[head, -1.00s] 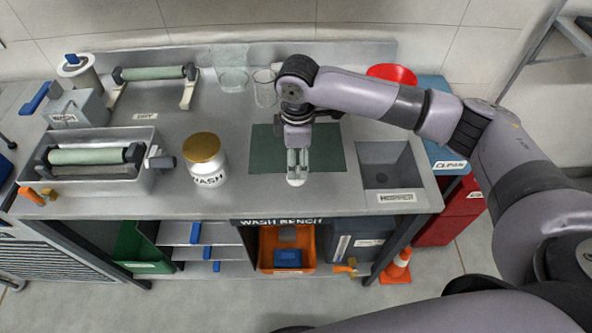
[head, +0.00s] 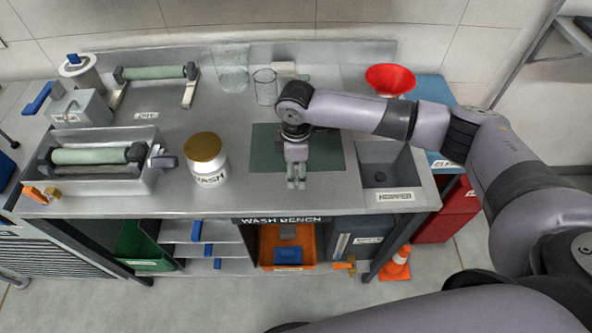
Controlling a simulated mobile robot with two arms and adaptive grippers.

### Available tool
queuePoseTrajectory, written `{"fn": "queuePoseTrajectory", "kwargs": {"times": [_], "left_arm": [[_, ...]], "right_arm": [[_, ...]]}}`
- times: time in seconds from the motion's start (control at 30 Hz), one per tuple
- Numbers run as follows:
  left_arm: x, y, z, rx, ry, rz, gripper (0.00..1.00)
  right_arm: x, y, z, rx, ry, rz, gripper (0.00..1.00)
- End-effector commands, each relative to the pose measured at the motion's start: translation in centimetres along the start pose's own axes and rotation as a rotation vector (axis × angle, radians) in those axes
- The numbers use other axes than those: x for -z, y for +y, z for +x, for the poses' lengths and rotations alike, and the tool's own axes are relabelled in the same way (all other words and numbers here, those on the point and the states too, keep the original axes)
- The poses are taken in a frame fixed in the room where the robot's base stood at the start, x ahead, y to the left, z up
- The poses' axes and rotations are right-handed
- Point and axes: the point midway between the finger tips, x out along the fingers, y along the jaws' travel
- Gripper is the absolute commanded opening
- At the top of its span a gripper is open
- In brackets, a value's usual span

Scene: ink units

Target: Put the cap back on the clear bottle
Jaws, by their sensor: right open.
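A clear, square-sided vessel (head: 233,70) stands at the back of the wash bench, and a clear cylinder (head: 265,88) stands just right of it. I cannot tell for sure which is the clear bottle. No loose cap can be made out. My right gripper (head: 296,183) points down over the front of the dark green mat, with its fingers a little apart and nothing visible between them. It is well in front of both clear vessels. My left gripper is out of view.
A white WASH jar with a gold-brown lid (head: 203,148) stands left of the mat (head: 262,150). Rollers and a metal tray (head: 150,139) fill the left side. The hopper sink (head: 385,165) is at right, with a red bowl (head: 391,80) behind. The bench middle has bare metal.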

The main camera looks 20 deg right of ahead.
Motion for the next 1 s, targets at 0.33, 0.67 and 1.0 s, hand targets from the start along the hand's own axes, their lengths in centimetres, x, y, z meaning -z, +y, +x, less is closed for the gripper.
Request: {"fn": "queuePoseTrajectory", "kwargs": {"times": [0.33,0.67,1.0], "left_arm": [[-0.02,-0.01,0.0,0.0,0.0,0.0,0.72],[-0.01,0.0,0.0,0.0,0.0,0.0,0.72],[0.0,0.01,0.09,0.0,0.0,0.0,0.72]], "right_arm": [[0.0,0.0,-0.03,0.0,0.0,0.0,0.42],[-0.01,0.01,-0.04,0.0,0.0,0.0,0.22],[0.03,0.07,-0.59,-0.001,0.002,0.001,0.22]]}}
